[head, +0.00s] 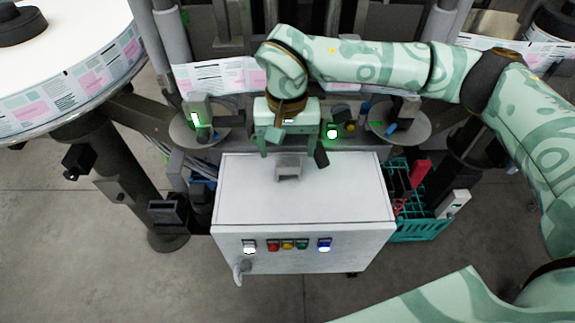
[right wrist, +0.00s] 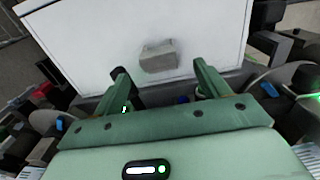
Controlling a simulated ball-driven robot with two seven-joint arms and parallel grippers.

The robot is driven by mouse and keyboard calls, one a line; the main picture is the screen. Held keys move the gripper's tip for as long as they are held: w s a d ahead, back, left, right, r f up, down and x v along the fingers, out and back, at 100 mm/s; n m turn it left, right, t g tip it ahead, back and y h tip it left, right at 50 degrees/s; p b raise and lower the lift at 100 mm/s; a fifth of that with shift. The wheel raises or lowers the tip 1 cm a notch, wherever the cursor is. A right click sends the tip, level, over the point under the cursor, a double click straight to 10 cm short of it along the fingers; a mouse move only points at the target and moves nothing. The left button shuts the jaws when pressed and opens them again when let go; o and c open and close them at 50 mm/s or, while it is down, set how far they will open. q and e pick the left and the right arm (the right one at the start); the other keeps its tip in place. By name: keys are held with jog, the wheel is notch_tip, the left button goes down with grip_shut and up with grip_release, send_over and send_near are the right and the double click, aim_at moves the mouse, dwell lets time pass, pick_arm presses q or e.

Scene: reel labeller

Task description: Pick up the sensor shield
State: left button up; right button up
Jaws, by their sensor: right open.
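The sensor shield, a small grey bracket-like piece (head: 288,168), sits on the white top of the control cabinet (head: 245,200), near its back edge. In the right wrist view the shield (right wrist: 158,56) lies just beyond the fingertips, roughly centred between them. My right gripper (head: 292,152) is open and empty, with its fingers spread wider than the shield. It hangs at the cabinet's back edge, behind the shield; the gripper also shows in the wrist view (right wrist: 161,80). No contact with the shield is visible. My left gripper is not in view.
The cabinet front has several coloured buttons (head: 288,245) and a small handle (head: 239,270). A teal crate (head: 420,228) with tools stands right of it. Labeller discs and sensors flank my gripper, with a label web (head: 215,76) behind. A large reel (head: 75,50) is at left.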

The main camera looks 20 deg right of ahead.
aim_at(288, 161)
notch_tip(288, 161, down, 3)
jog(key=shift+w+r, duration=0.1)
jog(key=shift+r, duration=0.1)
jog(key=f, duration=0.2)
jog(key=f+b, duration=0.1)
jog(key=f, duration=0.2)
jog(key=shift+d+f, duration=0.2)
jog(key=shift+f, duration=0.05)
jog(key=c, duration=1.2)
